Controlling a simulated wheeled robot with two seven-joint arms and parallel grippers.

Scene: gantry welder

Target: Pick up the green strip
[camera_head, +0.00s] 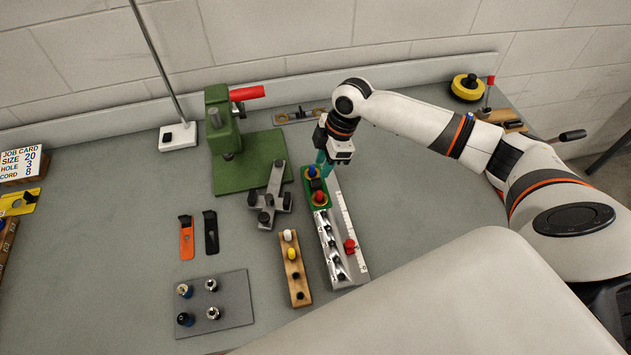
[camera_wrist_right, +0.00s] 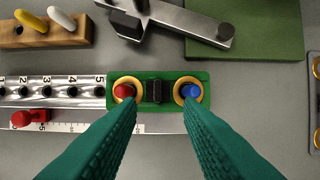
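The green strip (camera_head: 307,197) lies at the far end of the metal rail with the numbered holes. It carries a red knob (camera_head: 320,198), a blue knob (camera_head: 311,171) and a black block between them. In the right wrist view the strip (camera_wrist_right: 143,77) lies across the middle, its red knob (camera_wrist_right: 124,91) and blue knob (camera_wrist_right: 190,91) in yellow rings. My right gripper (camera_head: 322,168) is over the strip, pointing down. In the right wrist view its teal fingers (camera_wrist_right: 160,104) are apart and empty, tips near the two knobs. Whether they touch is unclear. My left gripper is out of view.
A green press (camera_head: 240,165) and a grey metal bracket (camera_head: 270,195) stand left of the strip. A wooden block with pegs (camera_head: 295,268) lies beside the rail (camera_head: 355,262), which has a red slider (camera_head: 350,246).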

